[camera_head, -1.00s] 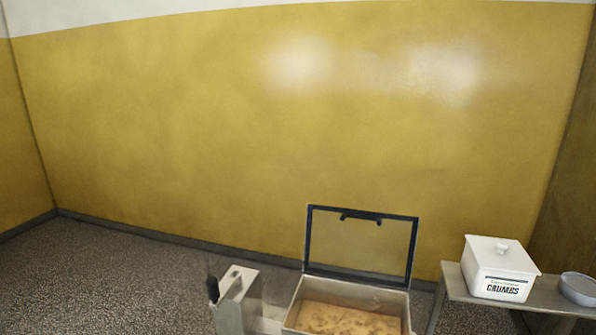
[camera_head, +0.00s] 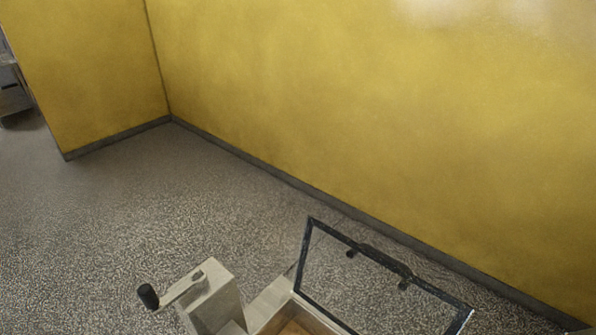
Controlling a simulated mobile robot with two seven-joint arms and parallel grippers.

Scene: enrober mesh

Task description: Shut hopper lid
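The hopper lid (camera_head: 391,262) is a dark-framed, see-through panel with a dark handle on its top bar. It stands raised at the back of the hopper (camera_head: 318,318), so the hopper is open. Some brown contents (camera_head: 294,328) show inside, and the rest of the hopper is cut off by the bottom of the picture. Neither of my grippers is in view.
A pale housing (camera_head: 212,297) with a crank and a black knob (camera_head: 148,296) stands left of the hopper. Speckled floor (camera_head: 180,200) lies open to the left. A yellow wall (camera_head: 380,120) runs behind the hopper. Part of a cart or shelf (camera_head: 13,95) shows at the far left.

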